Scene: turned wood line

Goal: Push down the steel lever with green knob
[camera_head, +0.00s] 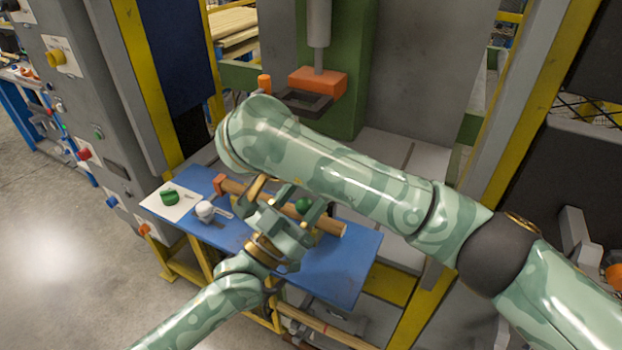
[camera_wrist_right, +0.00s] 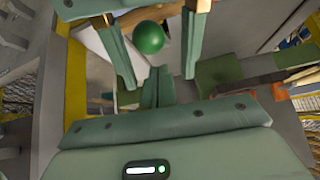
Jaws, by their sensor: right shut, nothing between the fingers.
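The lever's green ball knob (camera_head: 303,205) shows above the blue table, beside the crossed grippers. It also shows in the right wrist view (camera_wrist_right: 148,38), above my right fingertips in the picture, with a visible gap. The steel stem is mostly hidden in both views. My right gripper (camera_wrist_right: 158,88) is shut and empty. My left gripper (camera_head: 283,228) reaches in from the lower left over the table. Its two fingers look spread apart in the right wrist view, either side of the knob in the picture. I cannot tell whether either gripper touches the lever.
A turned wooden piece (camera_head: 330,226) lies across the blue table (camera_head: 345,275) behind the grippers. A white ball knob (camera_head: 205,210) and a green rotary knob (camera_head: 170,197) on a white plate stand left. A press with an orange head (camera_head: 318,82) stands behind.

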